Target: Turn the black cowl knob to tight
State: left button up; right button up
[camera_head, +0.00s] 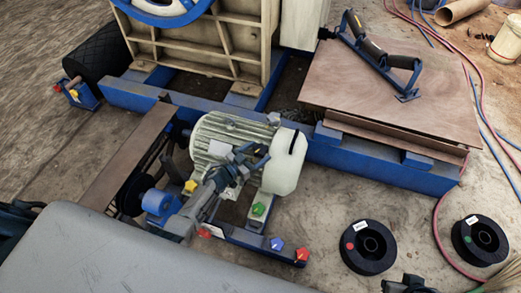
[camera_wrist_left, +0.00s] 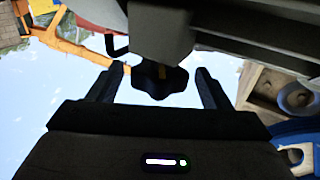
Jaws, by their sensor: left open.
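The black cowl knob (camera_wrist_left: 160,82) is lobed and shows in the left wrist view, under a dark grey body. My left gripper (camera_wrist_left: 160,70) is open, with one finger on each side of the knob and a visible gap to both. In the head view my left gripper (camera_head: 253,158) is at the cream end cowl (camera_head: 284,170) of the ribbed motor (camera_head: 218,134). The knob cannot be made out there. A dark part at the bottom edge looks like my right gripper (camera_head: 407,285); its fingers are not clear.
Coloured knobs, including a green one (camera_head: 258,209) and a red one (camera_head: 301,254), sit low around the motor. Two black spools (camera_head: 368,247) lie on the floor at right. A blue frame (camera_head: 385,165) runs behind. Floor between motor and spools is clear.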

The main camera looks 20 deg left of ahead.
pick_arm(q)
jog(key=p+v, duration=0.1)
jog(key=v, duration=0.7)
jog(key=shift+s, duration=0.35)
pick_arm(e)
jog(key=shift+s+d+r+g+h, duration=0.25)
jog(key=shift+d+g+h, duration=0.05)
jog(key=shift+d+g, duration=0.2)
pick_arm(q)
jog(key=shift+a, duration=0.1)
jog(key=shift+a, duration=0.1)
pick_arm(e)
jog(key=shift+r, duration=0.1)
